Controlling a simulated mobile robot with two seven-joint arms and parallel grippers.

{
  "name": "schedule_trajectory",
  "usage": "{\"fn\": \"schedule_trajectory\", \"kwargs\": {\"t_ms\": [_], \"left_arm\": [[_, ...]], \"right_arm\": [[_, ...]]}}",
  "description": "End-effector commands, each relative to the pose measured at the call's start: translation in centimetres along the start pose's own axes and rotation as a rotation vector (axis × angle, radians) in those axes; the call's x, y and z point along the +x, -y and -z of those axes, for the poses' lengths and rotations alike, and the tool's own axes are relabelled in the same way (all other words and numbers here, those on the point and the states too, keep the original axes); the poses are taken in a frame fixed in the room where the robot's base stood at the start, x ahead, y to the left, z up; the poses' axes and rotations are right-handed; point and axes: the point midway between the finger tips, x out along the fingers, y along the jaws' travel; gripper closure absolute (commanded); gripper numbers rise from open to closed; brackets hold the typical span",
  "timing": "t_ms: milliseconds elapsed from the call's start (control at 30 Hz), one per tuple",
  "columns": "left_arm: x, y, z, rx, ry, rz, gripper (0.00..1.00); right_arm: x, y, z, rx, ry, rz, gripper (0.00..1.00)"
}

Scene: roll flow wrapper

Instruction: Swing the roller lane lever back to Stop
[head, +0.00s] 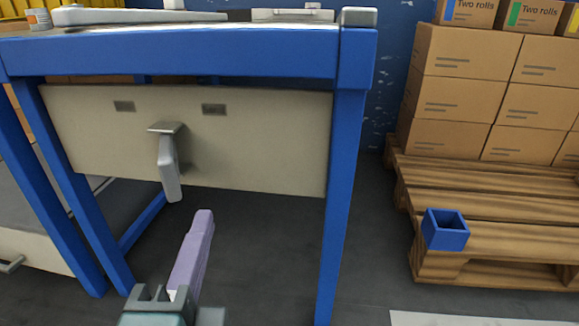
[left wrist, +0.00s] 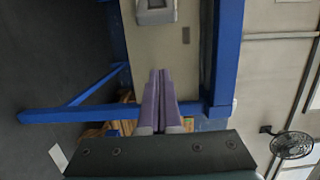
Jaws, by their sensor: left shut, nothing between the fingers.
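The grey lane lever (head: 168,168) is on the beige panel (head: 270,150) under the blue-framed machine. Its handle hangs down from a small bracket and leans slightly, between two dark plates; their lettering is too small to read. What looks like the lever's pale grey end (left wrist: 156,12) shows at the top edge of the left wrist view. My left gripper (head: 204,216) has its lilac fingers closed together and empty. It is below and a little right of the handle, apart from it. The fingers also show in the left wrist view (left wrist: 160,75). My right gripper is not in view.
The machine's blue right leg (head: 341,190) stands right of my gripper, with a blue crossbar above. A wooden pallet (head: 490,195) with cardboard boxes (head: 465,95) and a small blue open box (head: 445,235) is at the right. The floor between leg and pallet is clear.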

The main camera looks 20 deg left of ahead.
Motion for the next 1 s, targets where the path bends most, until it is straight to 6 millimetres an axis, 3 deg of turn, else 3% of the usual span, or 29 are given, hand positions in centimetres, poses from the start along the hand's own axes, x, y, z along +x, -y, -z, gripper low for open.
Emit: {"fn": "schedule_trajectory", "kwargs": {"t_ms": [467, 900, 1000], "left_arm": [[0.8, -0.1, 0.0, -0.001, 0.001, 0.002, 1.0], [9.0, -0.1, 0.0, -0.002, 0.002, 0.003, 1.0], [10.0, -0.1, -0.4, 0.0, 0.001, -0.002, 1.0]], "right_arm": [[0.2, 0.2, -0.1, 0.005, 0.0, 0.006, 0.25], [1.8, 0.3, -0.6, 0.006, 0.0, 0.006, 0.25], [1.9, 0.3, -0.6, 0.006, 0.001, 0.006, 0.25]]}}
